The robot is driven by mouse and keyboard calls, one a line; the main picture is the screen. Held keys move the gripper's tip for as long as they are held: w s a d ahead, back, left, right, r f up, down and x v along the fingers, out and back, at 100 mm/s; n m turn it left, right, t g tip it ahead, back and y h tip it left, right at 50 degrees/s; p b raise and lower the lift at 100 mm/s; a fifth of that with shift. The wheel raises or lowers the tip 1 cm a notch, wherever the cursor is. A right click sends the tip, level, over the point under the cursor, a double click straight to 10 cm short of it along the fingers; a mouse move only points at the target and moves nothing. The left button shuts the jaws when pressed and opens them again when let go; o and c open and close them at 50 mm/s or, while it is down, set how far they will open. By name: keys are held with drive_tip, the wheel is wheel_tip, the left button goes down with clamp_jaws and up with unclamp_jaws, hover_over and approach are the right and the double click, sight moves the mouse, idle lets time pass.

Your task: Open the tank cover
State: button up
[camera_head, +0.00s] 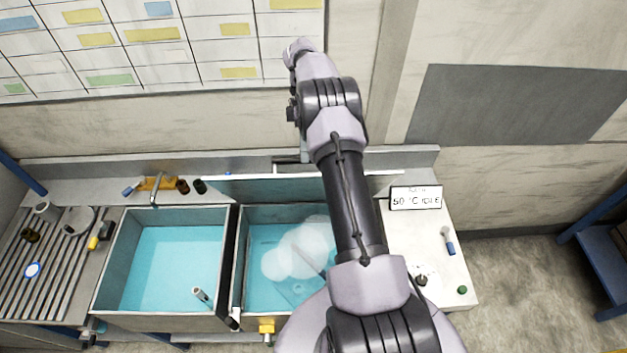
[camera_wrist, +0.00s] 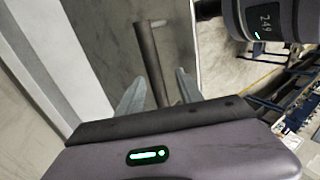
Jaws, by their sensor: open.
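The tank cover (camera_head: 262,187) stands raised along the back edge of the right tank (camera_head: 240,262), seen nearly edge-on in the head view. The tank's mouth is uncovered, showing blue water with pale round vapour puffs over it. A dark bar handle (camera_head: 287,160) shows at the cover's top edge. In the wrist view, the handle bar (camera_wrist: 149,55) runs between the two fingers of my gripper (camera_wrist: 158,92). The fingers are apart and my gripper is open around the bar. Whether a finger touches it I cannot tell. In the head view my fingers are mostly hidden by my arm.
A second open tank (camera_head: 231,215) with blue water stands to the left. A slatted drainboard (camera_head: 55,285) with small items is further left. A "50 °C" display sign (camera_head: 415,198) stands on the right counter. The wall with a label board (camera_head: 180,45) is close behind.

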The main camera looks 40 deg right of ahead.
drive_tip(key=s+a+r+b, duration=0.2)
drive_tip(key=s+a+b, duration=0.3)
drive_tip(key=s, duration=0.9)
drive_tip(key=shift+s+a, duration=0.3)
drive_tip(key=shift+a, duration=0.8)
